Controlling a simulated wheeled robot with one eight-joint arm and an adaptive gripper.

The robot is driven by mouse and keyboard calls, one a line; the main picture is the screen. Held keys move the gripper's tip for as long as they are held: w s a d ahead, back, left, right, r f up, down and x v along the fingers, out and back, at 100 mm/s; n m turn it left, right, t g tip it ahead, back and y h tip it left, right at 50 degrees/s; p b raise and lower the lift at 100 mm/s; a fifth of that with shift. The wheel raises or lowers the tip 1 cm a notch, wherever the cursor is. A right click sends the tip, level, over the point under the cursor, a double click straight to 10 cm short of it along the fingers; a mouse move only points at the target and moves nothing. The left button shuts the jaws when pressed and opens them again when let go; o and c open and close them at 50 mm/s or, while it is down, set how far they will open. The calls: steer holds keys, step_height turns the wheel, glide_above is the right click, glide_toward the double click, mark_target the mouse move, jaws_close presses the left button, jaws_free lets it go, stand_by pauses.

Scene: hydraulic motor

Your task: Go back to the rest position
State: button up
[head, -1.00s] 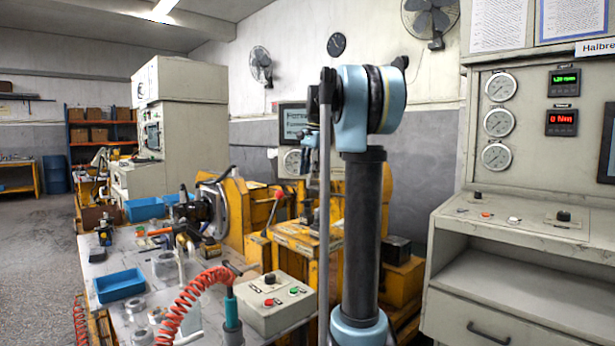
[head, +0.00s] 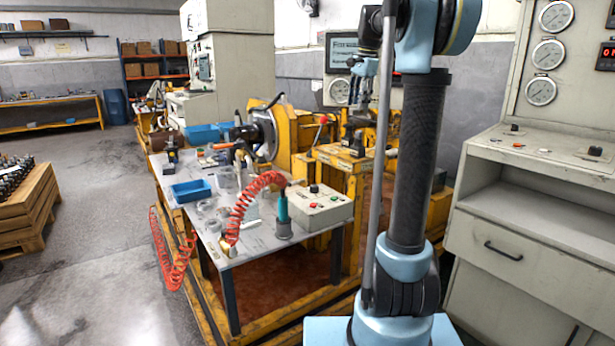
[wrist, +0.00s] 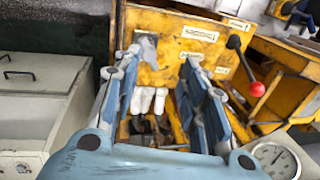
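My gripper (wrist: 160,62) shows in the wrist view with its two blue-grey fingers spread apart. Nothing is held between them. Beyond the fingers is a yellow machine stand (wrist: 170,30) with a red-knobbed lever (wrist: 257,89) on the right. The fingertips are too small to judge in the head view.
A workbench (head: 240,262) holds a blue tray (head: 192,190), a coiled red hose (head: 240,205) and a grey control box (head: 320,206). A grey gauge cabinet (head: 530,220) stands close at right. A wooden pallet box (head: 25,208) is far left.

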steer(key=s+f+n, duration=0.3)
steer(key=s+f, duration=0.4)
steer(key=s, duration=0.4)
steer(key=s+f+n, duration=0.3)
steer(key=s+f, duration=0.3)
steer(key=s, duration=0.5)
steer(key=s+f+n+h, duration=0.1)
steer(key=s+f+n, duration=0.5)
steer(key=s+f, duration=1.3)
step_height(320, 180, down, 4)
steer(key=shift+s+f, duration=0.2)
steer(key=shift+s, duration=0.2)
steer(key=shift+d, duration=0.1)
steer(key=shift+w+f, duration=0.2)
steer(key=shift+w, duration=0.3)
stand_by(2.7)
